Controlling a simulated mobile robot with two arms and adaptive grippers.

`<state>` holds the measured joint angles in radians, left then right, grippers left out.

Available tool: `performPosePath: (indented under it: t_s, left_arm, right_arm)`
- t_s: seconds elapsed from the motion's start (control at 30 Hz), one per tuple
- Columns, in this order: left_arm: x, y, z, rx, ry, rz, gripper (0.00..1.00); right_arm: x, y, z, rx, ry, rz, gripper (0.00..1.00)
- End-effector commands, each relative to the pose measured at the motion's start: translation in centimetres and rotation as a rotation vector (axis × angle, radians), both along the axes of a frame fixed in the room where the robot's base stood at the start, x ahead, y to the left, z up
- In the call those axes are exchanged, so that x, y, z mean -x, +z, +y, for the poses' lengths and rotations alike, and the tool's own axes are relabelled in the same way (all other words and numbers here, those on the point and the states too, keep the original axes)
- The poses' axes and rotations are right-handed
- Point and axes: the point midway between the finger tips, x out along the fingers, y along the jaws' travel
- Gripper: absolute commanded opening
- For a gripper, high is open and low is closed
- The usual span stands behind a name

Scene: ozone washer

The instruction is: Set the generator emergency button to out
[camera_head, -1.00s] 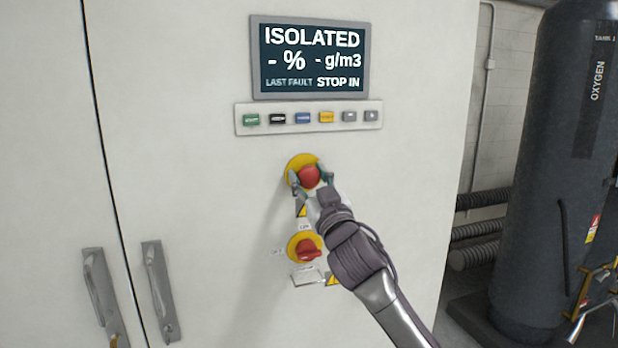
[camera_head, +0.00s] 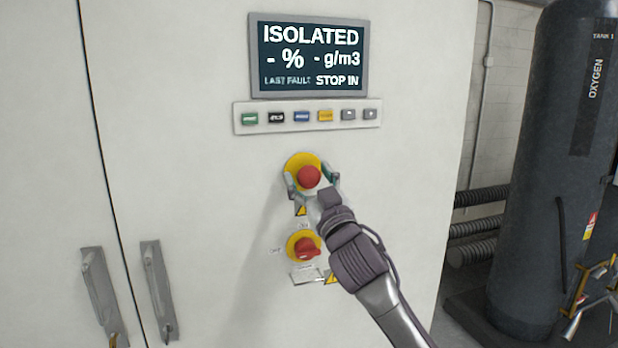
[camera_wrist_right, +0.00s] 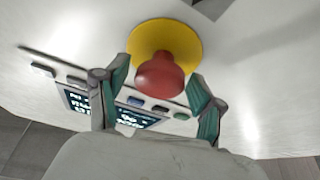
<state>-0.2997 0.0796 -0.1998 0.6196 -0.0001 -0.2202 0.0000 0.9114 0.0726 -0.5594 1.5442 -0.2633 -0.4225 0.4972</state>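The emergency button is a red mushroom head (camera_head: 308,178) on a round yellow plate (camera_head: 296,160), on the front of a white cabinet. My right gripper (camera_head: 312,183) is in front of it with its fingers spread to either side of the red head. In the right wrist view the red button (camera_wrist_right: 160,76) stands out from its yellow plate (camera_wrist_right: 185,42), between the open fingertips, with a gap visible on each side. The display (camera_head: 308,58) reads ISOLATED and STOP IN. My left gripper is not in view.
A red rotary switch (camera_head: 304,247) on a yellow plate sits just below the button. A row of small coloured buttons (camera_head: 302,117) is above it. Door handles (camera_head: 159,290) stick out at lower left. A dark oxygen tank (camera_head: 550,170) stands at right.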

Motion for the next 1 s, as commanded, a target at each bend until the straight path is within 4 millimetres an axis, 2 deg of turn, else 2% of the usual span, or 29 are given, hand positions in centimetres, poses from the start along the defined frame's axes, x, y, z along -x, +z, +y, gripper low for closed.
performPosePath:
  t_s: [0.3, 0.43, 0.57, 0.8, 1.0]
  left_arm:
    - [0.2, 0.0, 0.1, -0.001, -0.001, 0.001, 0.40]
    - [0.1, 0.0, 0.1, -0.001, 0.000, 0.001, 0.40]
    - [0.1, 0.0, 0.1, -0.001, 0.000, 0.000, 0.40]
    - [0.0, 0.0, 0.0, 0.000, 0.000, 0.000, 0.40]
    - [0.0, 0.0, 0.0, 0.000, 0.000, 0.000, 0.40]
  right_arm:
    - [0.1, 0.0, 0.0, -0.001, 0.001, -0.001, 0.74]
    - [0.8, -0.4, -0.4, -0.001, 0.000, 0.000, 0.74]
    - [2.6, -1.3, -1.1, -0.002, 0.001, 0.001, 0.74]
    - [7.0, -3.2, -3.0, -0.001, 0.000, 0.003, 0.74]
    - [9.5, -4.2, -4.0, 0.000, -0.001, 0.001, 0.74]
